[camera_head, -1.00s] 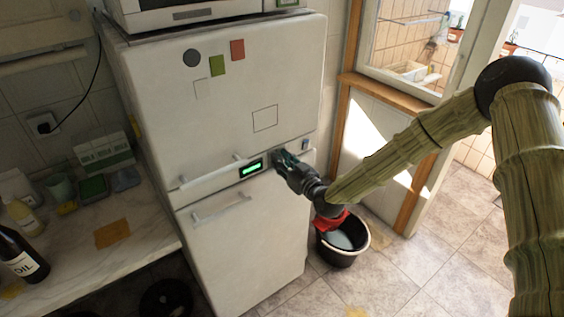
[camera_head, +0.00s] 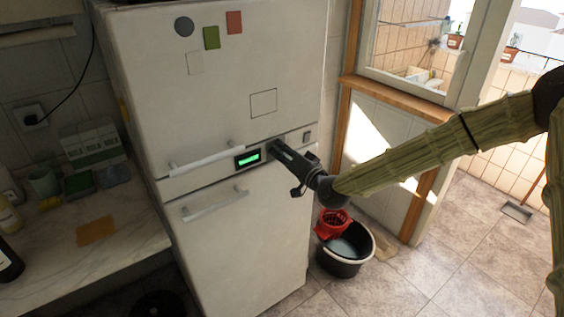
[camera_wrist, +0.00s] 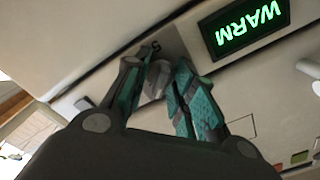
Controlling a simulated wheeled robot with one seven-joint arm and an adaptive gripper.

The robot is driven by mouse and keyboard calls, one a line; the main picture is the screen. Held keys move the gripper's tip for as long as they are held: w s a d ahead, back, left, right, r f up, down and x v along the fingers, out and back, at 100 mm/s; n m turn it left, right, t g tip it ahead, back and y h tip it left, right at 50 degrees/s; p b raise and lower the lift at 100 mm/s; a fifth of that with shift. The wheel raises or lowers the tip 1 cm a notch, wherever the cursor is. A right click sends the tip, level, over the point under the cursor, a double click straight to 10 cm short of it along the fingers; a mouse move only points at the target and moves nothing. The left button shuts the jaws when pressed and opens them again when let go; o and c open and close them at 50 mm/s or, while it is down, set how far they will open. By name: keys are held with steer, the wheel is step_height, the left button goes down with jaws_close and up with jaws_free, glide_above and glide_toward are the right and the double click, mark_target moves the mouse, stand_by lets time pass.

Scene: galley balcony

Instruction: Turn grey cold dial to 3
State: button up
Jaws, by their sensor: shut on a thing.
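The white fridge (camera_head: 225,80) has a control strip between its upper and lower doors. My gripper (camera_head: 274,150) reaches this strip from the right, just right of the lit display (camera_head: 247,157). In the wrist view, my gripper (camera_wrist: 165,82) is shut on the grey cold dial (camera_wrist: 155,80), which shows between the teal finger pads. A dark mark like a 5 stands on the grey plate beside the dial. The fingers hide the rest of the dial and its scale. The display also shows in the wrist view (camera_wrist: 245,25), reading WARM in green, upside down.
Door handles (camera_head: 207,160) (camera_head: 215,205) stick out left of and below the display. A black bucket (camera_head: 345,262) with a red strainer (camera_head: 333,223) stands on the floor to the right. A counter (camera_head: 125,245) is at the left.

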steer(key=m+b, duration=0.7)
steer(key=shift+w+d+f, duration=0.1)
steer(key=shift+d+f, duration=0.05)
steer(key=shift+f, duration=0.2)
steer(key=shift+r+m+b, duration=0.1)
steer(key=shift+m+b, duration=1.1)
steer(key=shift+m, duration=0.4)
steer(key=shift+r, duration=0.1)
steer(key=o, duration=0.6)
steer(key=shift+o, duration=0.3)
steer(key=v, duration=1.2)
